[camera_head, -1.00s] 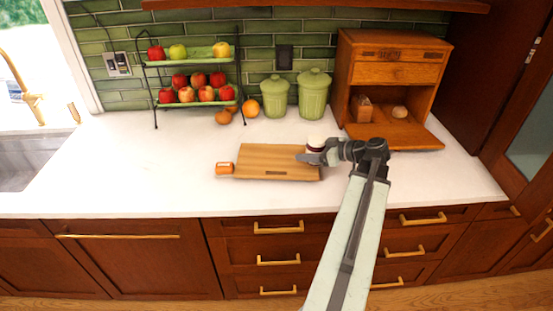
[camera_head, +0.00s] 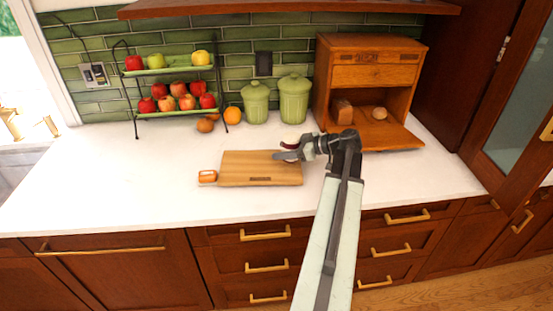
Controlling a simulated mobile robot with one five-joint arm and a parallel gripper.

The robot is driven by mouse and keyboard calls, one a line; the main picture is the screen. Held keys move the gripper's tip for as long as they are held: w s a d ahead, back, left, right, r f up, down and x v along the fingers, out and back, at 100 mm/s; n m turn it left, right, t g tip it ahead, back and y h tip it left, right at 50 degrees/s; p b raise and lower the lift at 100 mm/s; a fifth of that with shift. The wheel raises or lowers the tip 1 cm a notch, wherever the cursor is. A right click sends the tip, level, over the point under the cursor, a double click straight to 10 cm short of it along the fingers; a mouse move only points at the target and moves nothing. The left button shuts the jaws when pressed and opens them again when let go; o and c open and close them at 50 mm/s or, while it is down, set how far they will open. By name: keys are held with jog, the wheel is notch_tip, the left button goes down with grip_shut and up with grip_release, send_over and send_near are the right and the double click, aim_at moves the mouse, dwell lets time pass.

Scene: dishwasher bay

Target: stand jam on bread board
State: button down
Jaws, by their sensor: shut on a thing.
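The jam, a small dark red jar with a white lid (camera_head: 290,141), is at my gripper (camera_head: 284,154), over the back right part of the bread board. My gripper is shut on it and partly hides it. The jar looks slightly tilted. I cannot tell whether its base touches the board. The wooden bread board (camera_head: 250,170) lies flat on the white counter, with a dark mark on its front edge.
A small orange item (camera_head: 207,176) lies against the board's left side. Two green canisters (camera_head: 294,98), a tiered fruit stand (camera_head: 170,110) and an orange (camera_head: 232,115) stand behind. An open wooden bread box (camera_head: 370,85) is at right. The counter left of the board is clear.

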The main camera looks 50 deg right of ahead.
aim_at(278, 163)
jog(key=shift+w+a+f, duration=0.1)
jog(key=shift+w+a, duration=0.05)
jog(key=shift+w, duration=0.8)
jog(key=f+b, duration=0.4)
jog(key=shift+w, duration=0.25)
jog(key=shift+a+r, duration=0.1)
jog(key=shift+r, duration=0.15)
jog(key=shift+f, duration=0.15)
jog(key=shift+c, duration=2.1)
grip_release()
